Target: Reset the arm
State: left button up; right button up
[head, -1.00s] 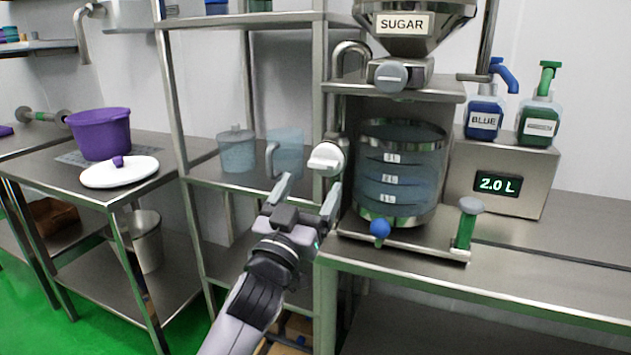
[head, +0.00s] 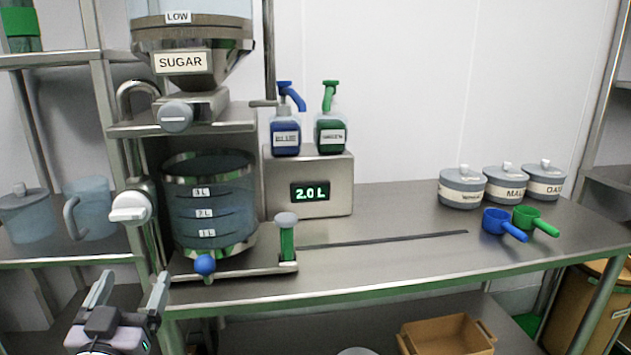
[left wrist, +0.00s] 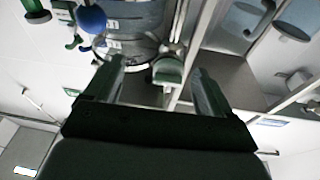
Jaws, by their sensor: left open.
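My left gripper (head: 128,290) is at the lower left of the head view. Its two fingers are spread apart with nothing between them. It is in front of and below the left end of the steel table (head: 380,230), near the transparent mixing tank (head: 212,215) with the white-handled valve (head: 130,207). In the left wrist view the open fingers (left wrist: 155,88) also show, with the tank (left wrist: 135,22) beyond them. My right gripper is in neither view.
A sugar hopper (head: 190,62) stands above the tank. A box reading 2.0 L (head: 335,180) carries blue (head: 285,135) and green (head: 331,135) pump bottles. Lidded tubs (head: 461,190) and blue (head: 497,221) and green (head: 530,216) scoops sit at right.

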pick_arm(q)
jog(key=s+d+f+m+g+h+p, duration=0.1)
jog(key=s+d+f+g+p, duration=0.3)
jog(key=s+f, duration=0.5)
jog(key=s+d+f+m+g+h+p, duration=0.2)
jog(key=s+d+f+g+h+p, duration=0.2)
jog(key=s+f, duration=0.5)
notch_tip(320, 180, down, 6)
jog(key=d+g, duration=0.2)
jog(key=shift+s+d+m, duration=0.3)
jog(key=shift+d, duration=0.05)
